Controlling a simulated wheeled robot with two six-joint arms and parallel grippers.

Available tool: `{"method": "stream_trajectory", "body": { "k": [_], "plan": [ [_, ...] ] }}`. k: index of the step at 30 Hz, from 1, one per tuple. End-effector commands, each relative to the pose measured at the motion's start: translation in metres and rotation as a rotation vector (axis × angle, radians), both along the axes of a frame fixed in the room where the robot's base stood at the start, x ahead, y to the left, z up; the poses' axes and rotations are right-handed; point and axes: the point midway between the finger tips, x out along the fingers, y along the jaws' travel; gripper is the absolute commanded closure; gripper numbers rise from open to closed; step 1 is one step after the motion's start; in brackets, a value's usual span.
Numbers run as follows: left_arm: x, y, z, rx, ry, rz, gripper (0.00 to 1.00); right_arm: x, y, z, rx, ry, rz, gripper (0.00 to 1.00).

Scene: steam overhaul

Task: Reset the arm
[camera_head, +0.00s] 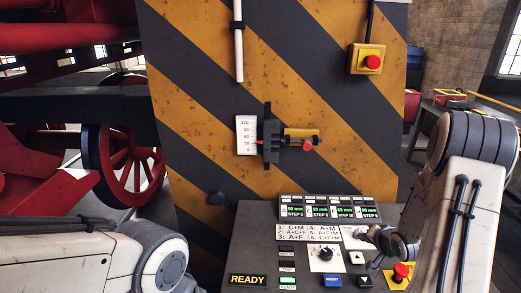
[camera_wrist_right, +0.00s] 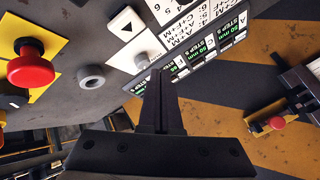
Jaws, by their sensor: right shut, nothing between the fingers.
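My right gripper (camera_head: 372,234) is over the right side of the grey control console (camera_head: 225,240), close to its top face. In the right wrist view its two dark fingers (camera_wrist_right: 158,80) are together with nothing between them. The fingertips appear close to the row of green displays (camera_wrist_right: 200,50); contact cannot be told. My right arm (camera_head: 465,190) rises at the right edge. My left arm (camera_head: 90,255) enters at the lower left, and its gripper is out of the picture. A blue button (camera_head: 332,281) is on the console's front part.
A striped panel (camera_head: 200,110) stands behind the console, with a slider unit (camera_head: 270,140) beside a scale and a yellow box with a red button (camera_head: 371,62). Another red button (camera_head: 401,271) is on the console. A red wheel (camera_head: 128,170) stands at left.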

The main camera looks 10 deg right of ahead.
Motion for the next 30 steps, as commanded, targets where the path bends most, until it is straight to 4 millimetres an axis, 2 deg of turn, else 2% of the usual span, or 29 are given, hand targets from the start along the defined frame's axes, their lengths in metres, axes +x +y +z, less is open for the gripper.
{"method": "stream_trajectory", "body": {
  "k": [2, 5, 8, 9, 11, 14, 15, 17, 18, 21, 24, 27, 30],
  "plan": [
    [0.000, 0.000, -0.002, 0.000, 0.000, 0.000, 0.50, 0.006, 0.013, 0.005, -0.027, 0.019, 0.034, 1.00],
    [0.000, 0.000, -0.005, 0.000, 0.000, 0.000, 0.50, 0.015, 0.047, 0.017, -0.099, 0.079, 0.124, 1.00],
    [0.000, 0.000, -0.010, 0.000, 0.000, 0.000, 0.50, 0.018, 0.101, 0.034, -0.195, 0.166, 0.257, 1.00],
    [0.000, 0.000, -0.012, 0.000, 0.000, 0.000, 0.50, 0.015, 0.125, 0.042, -0.232, 0.202, 0.316, 1.00],
    [0.000, 0.000, -0.014, 0.000, 0.000, -0.001, 0.50, 0.005, 0.161, 0.052, -0.281, 0.253, 0.408, 1.00],
    [0.000, 0.000, -0.018, 0.000, 0.000, -0.001, 0.50, -0.022, 0.219, 0.068, -0.347, 0.335, 0.570, 1.00],
    [0.000, 0.000, -0.020, 0.000, 0.000, -0.001, 0.50, -0.037, 0.242, 0.073, -0.368, 0.367, 0.642, 1.00],
    [0.000, 0.000, -0.023, 0.000, 0.000, -0.001, 0.50, -0.063, 0.273, 0.081, -0.396, 0.411, 0.751, 1.00],
    [0.000, 0.000, -0.024, 0.000, 0.000, -0.001, 0.50, -0.083, 0.293, 0.085, -0.411, 0.440, 0.831, 1.00],
    [0.000, 0.000, -0.028, 0.000, 0.000, -0.001, 0.50, -0.139, 0.333, 0.095, -0.436, 0.506, 1.030, 1.00],
    [0.000, 0.000, -0.031, 0.000, 0.000, -0.002, 0.50, -0.192, 0.357, 0.102, -0.449, 0.560, 1.218, 1.00],
    [0.000, 0.000, -0.033, 0.000, 0.000, -0.002, 0.50, -0.233, 0.369, 0.108, -0.453, 0.599, 1.361, 1.00],
    [0.000, 0.000, -0.034, 0.000, 0.000, -0.002, 0.50, -0.258, 0.373, 0.111, -0.453, 0.623, 1.451, 1.00]
  ]
}}
